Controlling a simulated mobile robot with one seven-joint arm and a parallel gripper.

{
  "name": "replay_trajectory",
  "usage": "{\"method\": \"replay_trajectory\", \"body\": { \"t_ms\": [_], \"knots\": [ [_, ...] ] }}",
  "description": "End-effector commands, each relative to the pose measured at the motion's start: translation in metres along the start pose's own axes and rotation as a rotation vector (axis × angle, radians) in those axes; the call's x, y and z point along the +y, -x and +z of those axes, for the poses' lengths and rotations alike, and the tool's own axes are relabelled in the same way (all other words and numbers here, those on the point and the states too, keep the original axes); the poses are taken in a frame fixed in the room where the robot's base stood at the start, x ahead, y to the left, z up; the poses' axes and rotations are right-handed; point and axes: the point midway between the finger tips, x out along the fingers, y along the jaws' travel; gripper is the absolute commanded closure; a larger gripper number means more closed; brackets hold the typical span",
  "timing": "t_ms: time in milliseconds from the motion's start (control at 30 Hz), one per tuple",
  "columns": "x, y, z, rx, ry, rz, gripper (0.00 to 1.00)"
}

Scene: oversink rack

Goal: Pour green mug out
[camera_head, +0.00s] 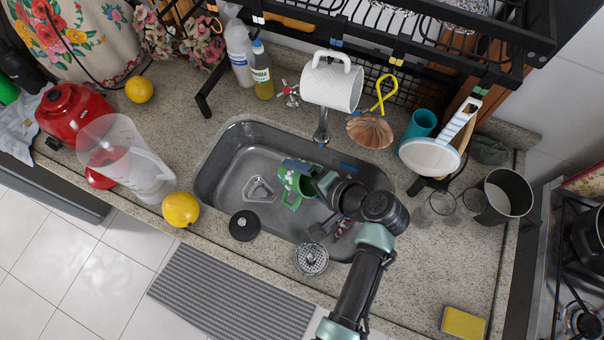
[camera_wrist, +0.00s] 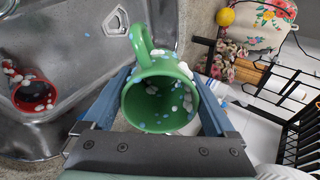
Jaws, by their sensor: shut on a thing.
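The green mug (camera_head: 292,191) is over the sink basin (camera_head: 225,180) in the head view, partly hidden by my gripper (camera_head: 303,178). In the wrist view my gripper (camera_wrist: 160,98) is shut on the green mug (camera_wrist: 157,72), with one blue finger on each side of its body. The mug's mouth faces the wrist camera, and its handle is on the upper side in that view. The mug is tilted, not upright. Small white and pale blue bits show inside it, on its rim and on its outside.
A red cup (camera_wrist: 35,94) with white bits lies in the sink. A black round lid (camera_head: 244,226) and a metal strainer (camera_head: 311,258) sit at the sink's front edge. A clear blender jug (camera_head: 130,160) stands left.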

Motion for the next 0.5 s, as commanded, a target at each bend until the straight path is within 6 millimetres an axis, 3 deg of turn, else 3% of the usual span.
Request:
{"method": "replay_trajectory", "body": {
  "t_ms": [367, 500],
  "knots": [
    [-0.021, -0.007, -0.001, -0.002, 0.008, 0.261, 0.82],
    [-0.014, -0.011, 0.000, -0.003, 0.006, 0.424, 0.82]
  ]
}}
